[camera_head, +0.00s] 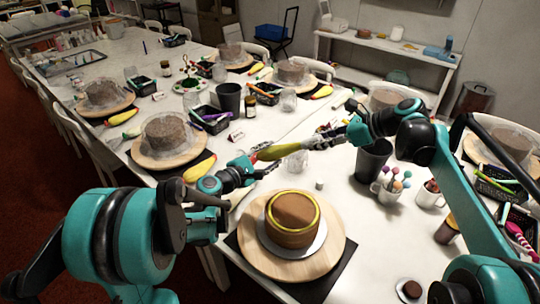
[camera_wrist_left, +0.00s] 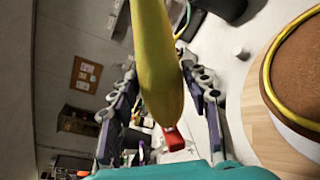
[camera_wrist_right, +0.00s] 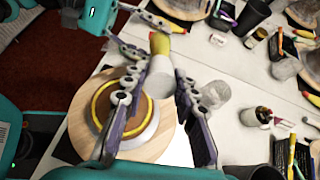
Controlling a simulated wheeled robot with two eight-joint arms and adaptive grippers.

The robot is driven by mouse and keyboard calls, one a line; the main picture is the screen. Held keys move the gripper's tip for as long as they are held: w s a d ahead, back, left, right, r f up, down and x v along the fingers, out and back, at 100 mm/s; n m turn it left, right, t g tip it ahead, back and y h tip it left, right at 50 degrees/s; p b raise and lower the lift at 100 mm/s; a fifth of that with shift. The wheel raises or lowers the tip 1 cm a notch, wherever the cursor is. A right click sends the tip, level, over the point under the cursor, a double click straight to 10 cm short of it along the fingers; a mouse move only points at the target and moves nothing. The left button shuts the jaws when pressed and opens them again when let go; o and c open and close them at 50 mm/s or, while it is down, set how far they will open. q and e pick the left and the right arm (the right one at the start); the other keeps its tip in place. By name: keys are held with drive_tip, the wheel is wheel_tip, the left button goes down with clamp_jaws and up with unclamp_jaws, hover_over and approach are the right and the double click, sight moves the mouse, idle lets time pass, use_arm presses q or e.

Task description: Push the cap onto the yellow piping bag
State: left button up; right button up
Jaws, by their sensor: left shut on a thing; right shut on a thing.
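The yellow piping bag (camera_head: 280,152) lies roughly level in the air above the far side of the cake turntable. My left gripper (camera_head: 260,155) is shut on it; the bag also shows between its fingers in the left wrist view (camera_wrist_left: 160,70).
Below is a brown cake (camera_head: 292,212) with a yellow ring on a wooden turntable (camera_head: 255,250). A clear cup (camera_wrist_right: 213,93), a dark cup (camera_head: 371,160) and a small grey cylinder (camera_head: 319,185) stand close by. Wrapped cakes on turntables line the long table.

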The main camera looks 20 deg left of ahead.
drive_tip(key=o, duration=1)
drive_tip(key=shift+o, duration=0.2)
drive_tip(key=v, duration=1.2)
